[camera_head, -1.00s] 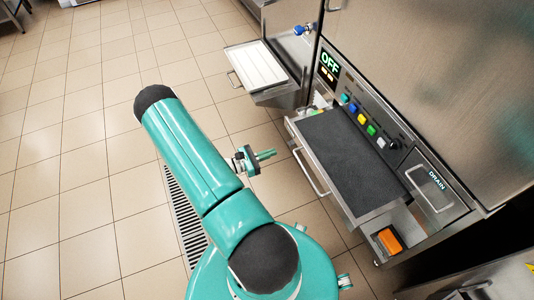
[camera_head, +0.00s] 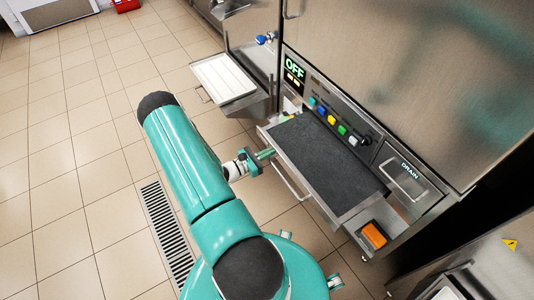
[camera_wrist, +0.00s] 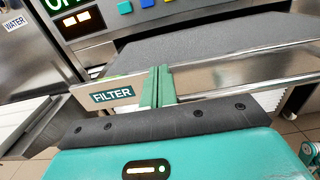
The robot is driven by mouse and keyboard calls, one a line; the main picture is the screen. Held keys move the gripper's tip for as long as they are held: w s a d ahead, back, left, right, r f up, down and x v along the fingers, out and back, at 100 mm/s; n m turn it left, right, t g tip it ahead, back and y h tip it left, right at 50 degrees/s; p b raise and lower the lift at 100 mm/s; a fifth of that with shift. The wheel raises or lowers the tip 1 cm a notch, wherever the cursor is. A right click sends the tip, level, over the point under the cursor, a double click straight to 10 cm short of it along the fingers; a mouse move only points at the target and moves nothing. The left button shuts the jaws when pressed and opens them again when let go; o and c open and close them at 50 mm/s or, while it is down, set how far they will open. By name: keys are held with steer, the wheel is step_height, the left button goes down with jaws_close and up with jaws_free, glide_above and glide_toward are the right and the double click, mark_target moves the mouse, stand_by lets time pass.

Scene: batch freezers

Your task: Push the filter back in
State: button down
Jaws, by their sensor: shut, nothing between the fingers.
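The filter is a steel drawer with a dark grey filter pad (camera_head: 325,160), standing out from the freezer below the button panel. Its front carries a long bar handle (camera_head: 290,182). In the wrist view the drawer front shows a green FILTER label (camera_wrist: 112,95) on its left part, with the grey pad (camera_wrist: 215,47) behind. My gripper (camera_head: 266,154) is shut and empty, at the left part of the drawer front. In the wrist view its green fingers (camera_wrist: 158,84) stand just right of the label, against or very near the front; I cannot tell if they touch.
The panel above has an OFF display (camera_head: 294,68) and coloured buttons (camera_head: 332,121). Left is a pulled-out white tray (camera_head: 224,78). Right are a DRAIN drawer (camera_head: 410,180) and an orange block (camera_head: 374,235) in a low opening. Tiled floor with a drain grate (camera_head: 166,230) is open at left.

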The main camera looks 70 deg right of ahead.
mark_target(281, 151)
steer(key=shift+s+d, duration=0.1)
steer(key=x, duration=1.9)
steer(key=shift+s+d, duration=0.1)
steer(key=shift+s, duration=0.05)
steer(key=shift+w+a, duration=0.3)
steer(key=shift+w, duration=0.1)
steer(key=v, duration=1.2)
steer(key=shift+w+a, duration=0.25)
steer(key=shift+a, duration=0.3)
